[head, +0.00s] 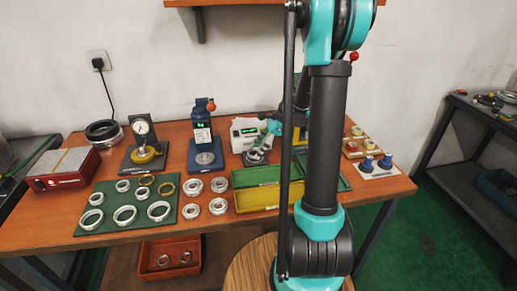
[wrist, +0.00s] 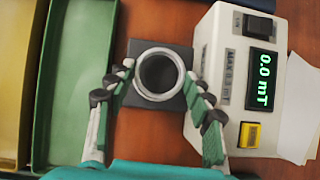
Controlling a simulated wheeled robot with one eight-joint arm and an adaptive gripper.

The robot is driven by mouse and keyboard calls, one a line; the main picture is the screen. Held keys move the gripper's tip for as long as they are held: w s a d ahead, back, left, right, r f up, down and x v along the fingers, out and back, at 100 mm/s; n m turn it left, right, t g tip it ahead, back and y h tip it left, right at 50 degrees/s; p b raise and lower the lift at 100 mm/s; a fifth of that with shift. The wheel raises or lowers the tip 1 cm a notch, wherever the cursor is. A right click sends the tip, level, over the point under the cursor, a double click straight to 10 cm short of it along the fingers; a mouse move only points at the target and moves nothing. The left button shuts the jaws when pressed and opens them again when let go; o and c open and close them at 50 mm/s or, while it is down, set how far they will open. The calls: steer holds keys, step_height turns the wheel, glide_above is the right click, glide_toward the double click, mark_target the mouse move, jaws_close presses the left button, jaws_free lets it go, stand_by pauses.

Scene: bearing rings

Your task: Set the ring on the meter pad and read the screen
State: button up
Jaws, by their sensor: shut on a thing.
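A silver ring (wrist: 160,97) sits between the fingers of my gripper (wrist: 155,88) in the wrist view, upright-axis and over the dark square meter pad (wrist: 184,52). The fingers are shut on its sides. Whether it rests on the pad or hangs just above it I cannot tell. The white meter (wrist: 213,75) stands right of the pad, with a screen (wrist: 263,78) reading 0.0 mT in green and a label that looks like MAX 0.3 mT. In the head view the meter (head: 240,131) is near the table's back, and my gripper (head: 262,143) is over the pad, partly hiding the ring.
A green tray (wrist: 80,75) and a yellow tray (head: 255,199) lie close to the pad. Several rings lie on a green mat (head: 105,215) and on the table. A blue instrument (head: 203,140) and a dial gauge (head: 144,145) stand further left. A red bin (head: 170,262) is below.

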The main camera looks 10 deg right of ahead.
steer(key=shift+s+f, duration=0.2)
steer(key=shift+f, duration=0.2)
stand_by(0.3)
steer(key=o, duration=1.2)
steer(key=shift+w+d+r, duration=0.2)
steer(key=shift+r, duration=0.45)
steer(key=shift+a+r, duration=0.2)
steer(key=shift+r, duration=2.6)
